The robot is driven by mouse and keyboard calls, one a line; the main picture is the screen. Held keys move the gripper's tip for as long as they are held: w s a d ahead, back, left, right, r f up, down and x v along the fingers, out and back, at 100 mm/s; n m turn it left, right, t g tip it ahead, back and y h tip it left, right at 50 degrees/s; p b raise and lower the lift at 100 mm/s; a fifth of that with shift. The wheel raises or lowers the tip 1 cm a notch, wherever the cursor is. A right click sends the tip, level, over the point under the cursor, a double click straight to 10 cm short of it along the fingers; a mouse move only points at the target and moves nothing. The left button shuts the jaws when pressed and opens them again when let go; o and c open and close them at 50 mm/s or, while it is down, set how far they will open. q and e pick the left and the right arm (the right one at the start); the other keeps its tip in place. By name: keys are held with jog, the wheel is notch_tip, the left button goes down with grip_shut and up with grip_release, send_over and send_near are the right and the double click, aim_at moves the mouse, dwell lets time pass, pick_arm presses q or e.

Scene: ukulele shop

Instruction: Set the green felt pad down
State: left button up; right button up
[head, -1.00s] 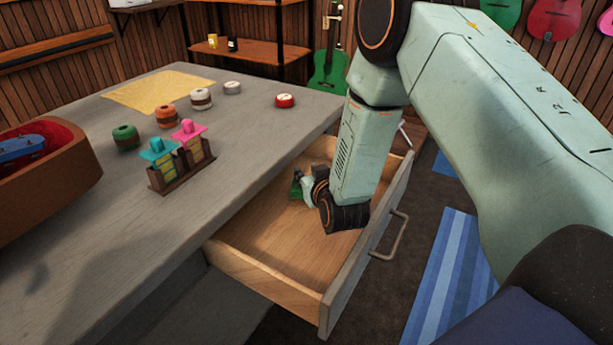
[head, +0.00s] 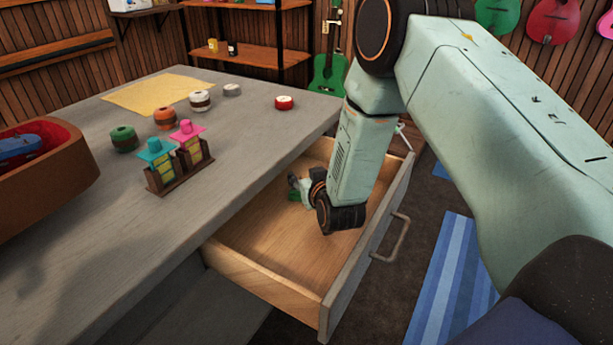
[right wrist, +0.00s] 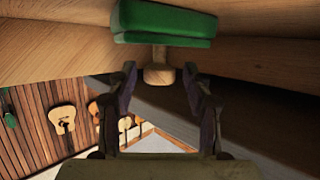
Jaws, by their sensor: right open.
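The green felt pad (right wrist: 165,24) is a rounded green block with a short pale wooden knob (right wrist: 159,74). It appears to rest on the wooden floor inside the open drawer (head: 275,255). In the head view only a small green part of the pad (head: 295,196) shows beside my right gripper (head: 299,187), and the rest is hidden. In the right wrist view my right gripper (right wrist: 160,70) is open, with one finger on each side of the knob and gaps between. My left gripper is not in view.
The drawer's front with its handle (head: 392,238) stands to the right of my arm. The grey table (head: 235,150) holds a yellow cloth (head: 158,93), several round tins, a wooden rack (head: 180,170) with pink and teal items, and an instrument case (head: 60,185). The near drawer floor is clear.

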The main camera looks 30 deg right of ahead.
jog(key=shift+r, duration=0.15)
jog(key=p+v, duration=0.2)
jog(key=v, duration=0.4)
jog(key=shift+s, duration=0.15)
jog(key=shift+s+a+r, duration=0.15)
jog(key=shift+s, duration=0.4)
jog(key=shift+r+p, duration=0.15)
jog(key=shift+p, duration=0.2)
